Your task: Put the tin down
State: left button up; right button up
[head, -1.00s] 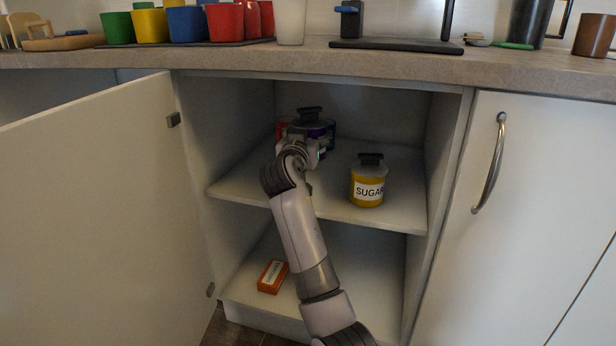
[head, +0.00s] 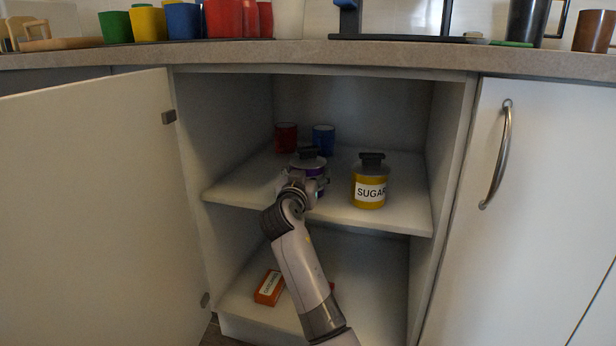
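The tin (head: 318,171) is purple with a grey lid and a black knob. It is at the upper shelf of the open cabinet, left of the sugar jar. My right gripper (head: 309,184) is in front of the tin and appears shut on it, hiding most of its lower body. I cannot tell whether the tin's base touches the shelf (head: 240,185). My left gripper is not in view.
A yellow sugar jar (head: 369,192) stands right of the tin. A red cup (head: 286,136) and a blue cup (head: 323,139) stand behind it. An orange box (head: 269,288) lies on the lower shelf. The open door (head: 90,210) is at left.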

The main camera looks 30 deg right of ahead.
jog(key=o, duration=1.4)
jog(key=shift+c, duration=0.2)
jog(key=shift+a, duration=0.1)
